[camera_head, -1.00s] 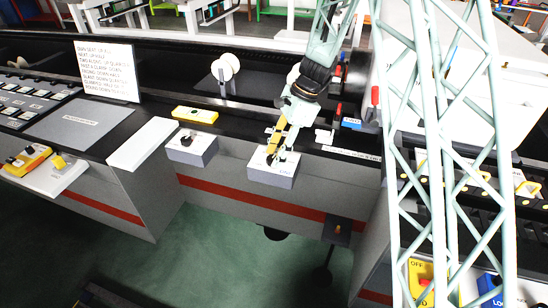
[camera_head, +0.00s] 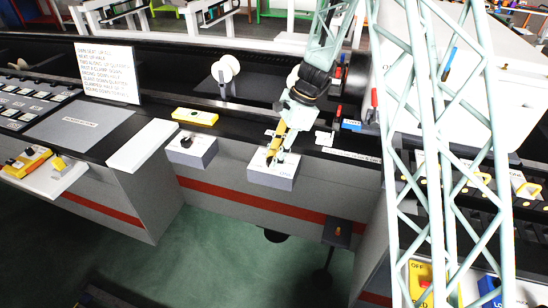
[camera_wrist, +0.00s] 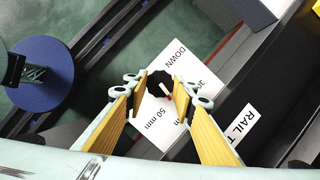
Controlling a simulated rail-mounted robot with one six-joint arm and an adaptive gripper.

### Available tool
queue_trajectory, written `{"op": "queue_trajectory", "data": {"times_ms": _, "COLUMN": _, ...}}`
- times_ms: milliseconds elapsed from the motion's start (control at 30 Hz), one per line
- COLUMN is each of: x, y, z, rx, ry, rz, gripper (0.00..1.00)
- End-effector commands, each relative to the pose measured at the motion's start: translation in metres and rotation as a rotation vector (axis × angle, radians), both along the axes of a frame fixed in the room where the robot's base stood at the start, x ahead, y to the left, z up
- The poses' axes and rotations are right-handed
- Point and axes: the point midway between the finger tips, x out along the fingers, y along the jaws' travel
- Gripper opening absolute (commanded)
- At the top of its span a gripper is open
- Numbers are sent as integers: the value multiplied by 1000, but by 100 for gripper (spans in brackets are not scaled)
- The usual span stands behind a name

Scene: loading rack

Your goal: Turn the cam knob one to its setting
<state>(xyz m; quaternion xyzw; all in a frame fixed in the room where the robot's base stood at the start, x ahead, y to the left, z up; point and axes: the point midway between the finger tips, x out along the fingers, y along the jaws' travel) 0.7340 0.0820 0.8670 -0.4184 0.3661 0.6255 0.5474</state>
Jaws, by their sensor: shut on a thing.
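A black cam knob (camera_wrist: 157,84) stands on a white dial plate (camera_wrist: 203,66) marked DOWN, 30 mm and 50 mm in the wrist view. A small pale and red mark shows at the knob's lower right side. In the head view the plate tops a light grey box (camera_head: 272,178) on the front of the rack. My gripper (camera_wrist: 160,86) points down with its yellow-padded fingers on both sides of the knob, shut on it. In the head view my gripper (camera_head: 273,157) largely hides the knob. I cannot tell exactly which mark the knob points to.
A similar box with a black knob (camera_head: 186,142) stands to the left, with a yellow block (camera_head: 195,116) behind it. A white instruction board (camera_head: 108,71) stands at the back left. A white rail label (camera_wrist: 238,127) lies beside the dial. The green floor (camera_head: 205,240) in front is open.

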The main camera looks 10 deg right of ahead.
Motion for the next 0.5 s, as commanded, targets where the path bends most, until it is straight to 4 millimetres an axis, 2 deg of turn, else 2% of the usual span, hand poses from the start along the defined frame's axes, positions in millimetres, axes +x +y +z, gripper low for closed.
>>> {"op": "queue_trajectory", "data": {"times_ms": 267, "x": 0, "y": 1, "z": 1, "rx": 2, "ry": 3, "rz": 72, "gripper": 14}}
{"op": "queue_trajectory", "data": {"times_ms": 500, "x": 1, "y": 1, "z": 2, "rx": 1, "ry": 3, "rz": 219, "gripper": 14}}
